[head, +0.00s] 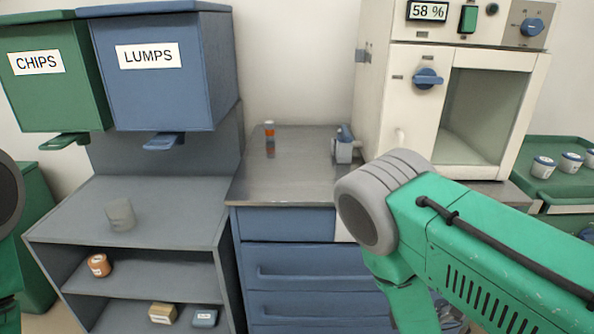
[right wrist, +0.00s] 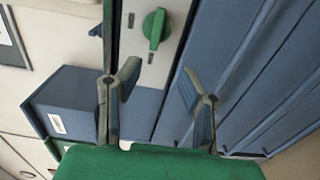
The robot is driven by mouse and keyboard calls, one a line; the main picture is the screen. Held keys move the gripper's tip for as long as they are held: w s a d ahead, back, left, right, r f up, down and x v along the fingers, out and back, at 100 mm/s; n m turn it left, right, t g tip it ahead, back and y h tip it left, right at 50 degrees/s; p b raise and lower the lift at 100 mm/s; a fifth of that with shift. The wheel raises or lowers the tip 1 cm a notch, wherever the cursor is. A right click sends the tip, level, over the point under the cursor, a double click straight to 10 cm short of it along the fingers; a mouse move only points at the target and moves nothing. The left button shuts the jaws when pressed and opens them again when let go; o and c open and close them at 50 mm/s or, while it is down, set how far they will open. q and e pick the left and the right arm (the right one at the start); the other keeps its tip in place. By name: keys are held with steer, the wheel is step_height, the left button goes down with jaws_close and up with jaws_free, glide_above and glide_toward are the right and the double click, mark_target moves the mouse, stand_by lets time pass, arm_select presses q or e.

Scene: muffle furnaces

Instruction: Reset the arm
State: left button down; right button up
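My right arm (head: 470,240) is green with a grey joint and reaches in from the right in the head view, bent downward in front of the blue drawers (head: 305,270). My right gripper (right wrist: 157,78) shows in the right wrist view with its two fingers spread apart and nothing between them. It is in front of a grey panel with a green knob (right wrist: 155,28), beside blue fronts. In the head view the right gripper is mostly hidden low behind the arm. Only a sliver of my left arm shows at the left edge; its gripper is out of view.
Blue LUMPS (head: 160,85) and green CHIPS (head: 50,95) bins hang over a grey shelf (head: 165,205) with a grey cup (head: 121,214). The metal counter (head: 290,185) holds small items. A green tray (head: 550,188) carries white cups.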

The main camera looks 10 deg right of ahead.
steer(key=s+d+f+m+g, duration=0.1)
steer(key=s+f+m+g, duration=0.4)
steer(key=s+f+g, duration=0.15)
steer(key=s+a+f+m+g+y, duration=0.2)
steer(key=s+m+g, duration=0.3)
steer(key=s, duration=0.5)
steer(key=s+a+f+m+g+y, duration=0.2)
steer(key=s+a+f+m+g, duration=0.1)
steer(key=s, duration=0.7)
steer(key=shift+s+a+f+m+g, duration=0.4)
steer(key=shift+a+m+g, duration=0.3)
steer(key=shift+m+g, duration=0.35)
